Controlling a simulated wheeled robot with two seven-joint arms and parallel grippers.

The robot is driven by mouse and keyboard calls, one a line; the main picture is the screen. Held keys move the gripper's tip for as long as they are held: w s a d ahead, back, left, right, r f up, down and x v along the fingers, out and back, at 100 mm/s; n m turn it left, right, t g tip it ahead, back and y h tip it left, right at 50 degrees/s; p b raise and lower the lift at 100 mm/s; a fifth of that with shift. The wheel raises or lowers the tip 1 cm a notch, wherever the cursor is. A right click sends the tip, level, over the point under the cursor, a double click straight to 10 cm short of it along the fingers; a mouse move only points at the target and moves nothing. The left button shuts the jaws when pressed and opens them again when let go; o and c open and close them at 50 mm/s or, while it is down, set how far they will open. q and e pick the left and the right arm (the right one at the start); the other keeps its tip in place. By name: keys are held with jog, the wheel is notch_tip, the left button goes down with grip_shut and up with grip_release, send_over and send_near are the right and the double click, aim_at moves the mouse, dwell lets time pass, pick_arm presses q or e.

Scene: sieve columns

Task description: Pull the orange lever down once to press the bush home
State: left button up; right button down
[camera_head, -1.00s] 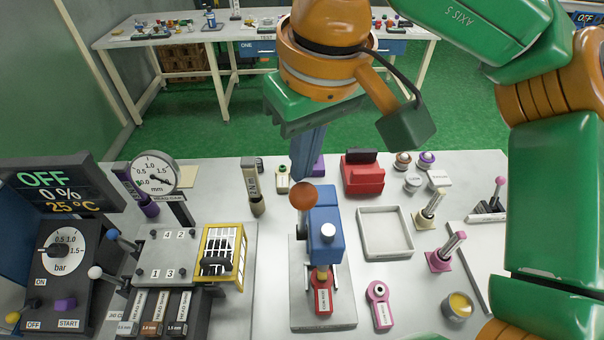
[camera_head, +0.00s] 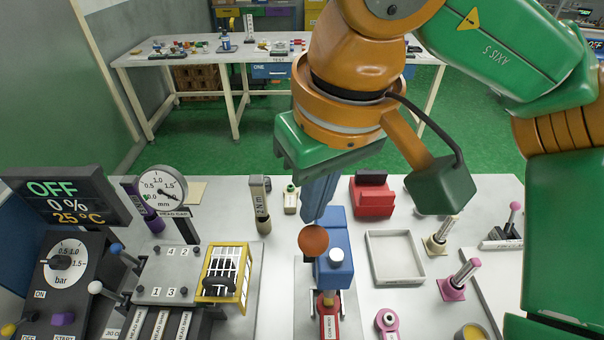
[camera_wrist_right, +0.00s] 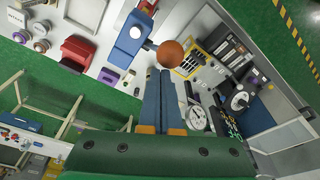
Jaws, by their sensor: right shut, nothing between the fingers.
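The orange ball knob of the lever (camera_head: 313,240) is in front of a blue press (camera_head: 333,268) on a pale base plate. My right gripper (camera_head: 313,220) points down with its blue-grey fingers shut and empty, just above and behind the knob; the fingertips appear to touch it. In the right wrist view the knob (camera_wrist_right: 171,53) sits just beyond the closed fingertips. The lever's arm is mostly hidden behind the knob. A red labelled part (camera_head: 328,316) is at the press's front; the bush itself cannot be made out. My left gripper is out of view.
A sieve station with a yellow frame (camera_head: 247,279), a dial gauge (camera_head: 162,188) and a control box (camera_head: 62,263) are to the left.

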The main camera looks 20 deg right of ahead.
aim_at(314, 245)
jog(key=shift+s+a+f+b, duration=0.15)
jog(key=shift+s+f+b, duration=0.25)
jog(key=shift+s, duration=0.15)
jog(key=shift+s+a+f, duration=0.1)
jog(key=shift+s+a, duration=0.1)
jog(key=shift+s, duration=0.45)
jog(key=shift+f+b, duration=0.1)
jog(key=shift+b, duration=0.25)
jog(key=shift+s+a+f+b, duration=0.1)
jog(key=shift+s+f+b, duration=0.3)
jog(key=shift+s, duration=0.1)
jog(key=shift+s+a+f+b, duration=0.2)
jog(key=shift+s+b, duration=0.15)
jog(key=shift+s, duration=0.3)
